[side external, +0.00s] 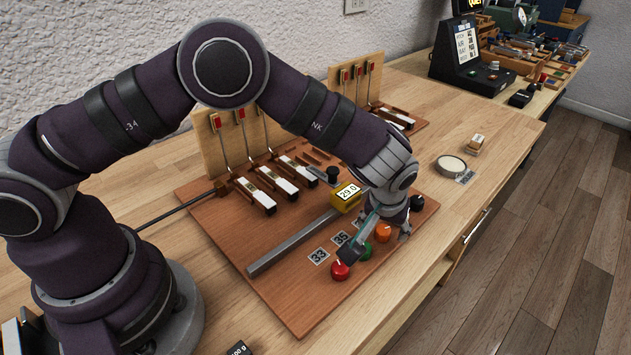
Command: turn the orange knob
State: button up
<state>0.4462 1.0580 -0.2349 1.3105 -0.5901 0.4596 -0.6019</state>
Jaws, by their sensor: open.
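The orange knob (383,233) sits on the brown board (300,306) near its right front edge. It is in a row with a red knob (340,271), a green knob (363,252) and a black knob (417,203). My gripper (379,240) is open and points down over this row. One finger is at the left, by the green and red knobs, and partly hides the green one. The other finger is at the right of the orange knob. The orange knob shows between the fingers; I cannot tell whether either finger touches it.
A grey bar (292,243) and a yellow display (347,195) reading 29.0 are behind the knobs. Number tags (319,256) lie beside them. A round white-topped disc (451,165) sits to the right. The front table strip is clear.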

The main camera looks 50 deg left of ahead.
jog(key=v, duration=1.2)
jog(key=s+a+r+m+t, duration=0.15)
jog(key=s+a+r, duration=0.35)
jog(key=a+r, duration=0.5)
jog(key=s+a+f+m+h, duration=0.1)
jog(key=s+a+f+m, duration=0.1)
jog(key=s, duration=0.7)
jog(key=a+m, duration=0.1)
jog(key=a, duration=0.1)
jog(key=shift+a+h, duration=0.25)
jog(key=shift+h, duration=0.15)
